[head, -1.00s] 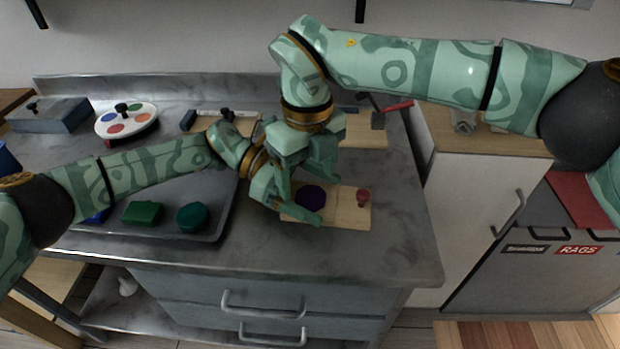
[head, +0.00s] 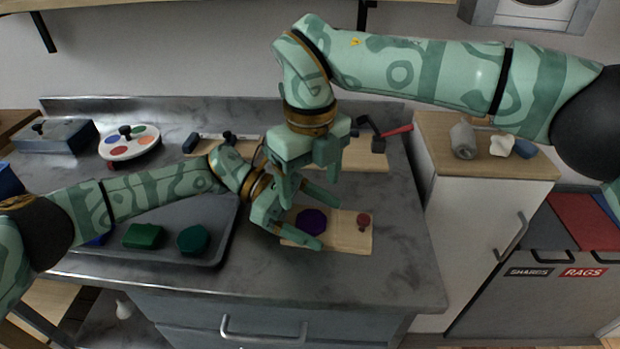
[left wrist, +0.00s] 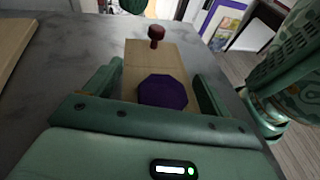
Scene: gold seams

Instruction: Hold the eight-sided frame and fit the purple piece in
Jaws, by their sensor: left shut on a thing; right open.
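The purple eight-sided piece (head: 311,222) lies on the pale wooden board (head: 346,242), which has a red knob (head: 363,220) at its right end. I cannot see a separate eight-sided frame around the piece, nor whether it sits flush. My left gripper (head: 328,224) is shut on the board, one finger along each long side. The left wrist view shows the purple piece (left wrist: 162,92) between these fingers, with the knob (left wrist: 156,36) beyond. My right gripper (head: 309,188) is open and empty above the piece, fingers pointing down.
A dark tray (head: 214,243) with green pieces (head: 143,236) lies at the left. A white palette with coloured spots (head: 129,145) and a grey box (head: 56,137) stand behind it. A red-handled tool (head: 397,131) lies at the back. The grey counter is clear right of the board.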

